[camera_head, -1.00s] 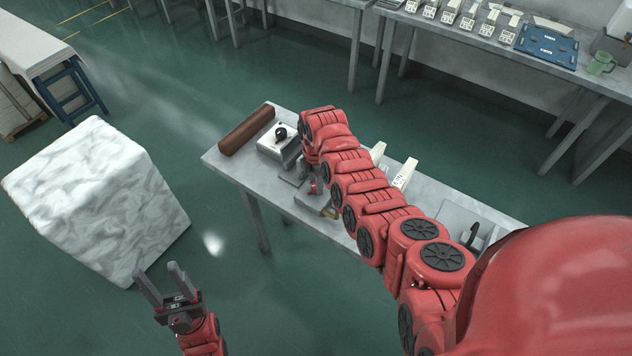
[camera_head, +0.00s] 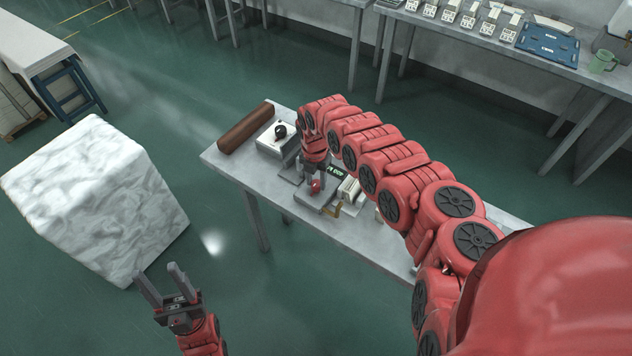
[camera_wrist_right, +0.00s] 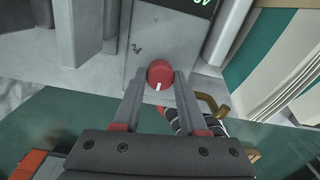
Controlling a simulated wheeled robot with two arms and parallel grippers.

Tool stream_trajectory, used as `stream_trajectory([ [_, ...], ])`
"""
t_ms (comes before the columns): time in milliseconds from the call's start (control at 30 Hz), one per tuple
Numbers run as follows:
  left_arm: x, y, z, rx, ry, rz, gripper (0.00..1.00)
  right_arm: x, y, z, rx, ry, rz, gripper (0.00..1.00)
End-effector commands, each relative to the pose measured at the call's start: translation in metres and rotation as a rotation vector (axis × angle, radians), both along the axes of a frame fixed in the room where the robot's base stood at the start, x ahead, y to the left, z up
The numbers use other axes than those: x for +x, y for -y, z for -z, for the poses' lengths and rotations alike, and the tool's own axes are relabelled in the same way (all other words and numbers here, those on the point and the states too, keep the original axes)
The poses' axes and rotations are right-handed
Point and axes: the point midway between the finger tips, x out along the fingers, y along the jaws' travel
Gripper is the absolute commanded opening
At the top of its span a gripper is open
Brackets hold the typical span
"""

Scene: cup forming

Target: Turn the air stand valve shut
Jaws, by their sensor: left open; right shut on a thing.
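The air stand (camera_head: 313,196) is a grey unit with a green-lit display, standing on the table under my right arm. Its red valve knob (camera_wrist_right: 160,74) has a white line on it that points down in the right wrist view. My right gripper (camera_wrist_right: 160,84) has its fingertips on either side of the knob and is shut on it; the knob also shows in the head view (camera_head: 316,186). A brass pipe (camera_wrist_right: 212,103) is right of the fingers. My left gripper (camera_head: 162,281) is open and empty, away from the table over the floor.
A grey metal table (camera_head: 228,166) carries the stand, a brown roll (camera_head: 246,128) and a white box with a black knob (camera_head: 277,137). A large wrapped white block (camera_head: 95,200) stands on the floor at left. A back bench (camera_head: 480,42) holds several parts, a blue tray and a green mug.

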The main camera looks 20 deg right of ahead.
Motion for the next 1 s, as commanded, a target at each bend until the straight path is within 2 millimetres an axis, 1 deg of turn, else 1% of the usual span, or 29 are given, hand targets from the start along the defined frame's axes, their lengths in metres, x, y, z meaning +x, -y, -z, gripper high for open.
stream_trajectory([
  [567, -0.0001, 0.0, 0.0024, 0.0, 0.0, 0.0, 0.5, -0.0003, 0.0007, -0.0001, 0.0, -0.001, -0.024, 0.0],
  [600, 0.0, 0.0, 0.0024, 0.0, 0.0, 0.0, 0.5, -0.0003, 0.0007, -0.0001, 0.0, -0.001, -0.024, 0.49],
  [667, 0.0, 0.0, 0.0024, 0.0, 0.0, 0.0, 0.5, -0.0002, 0.0006, -0.0002, 0.0, -0.001, -0.024, 0.59],
  [700, 0.0, 0.0, 0.0024, 0.0, 0.0, 0.0, 0.5, -0.0002, 0.0006, -0.0002, 0.0, -0.001, -0.024, 0.67],
  [733, 0.0, 0.0, 0.0024, 0.0, 0.0, 0.0, 0.5, -0.0002, 0.0005, -0.0001, 0.0, -0.001, -0.024, 0.72],
  [1000, 0.0, 0.0, 0.0025, 0.0, 0.0, 0.0, 0.5, -0.0001, 0.0002, -0.0004, 0.0, 0.0, -0.024, 0.72],
])
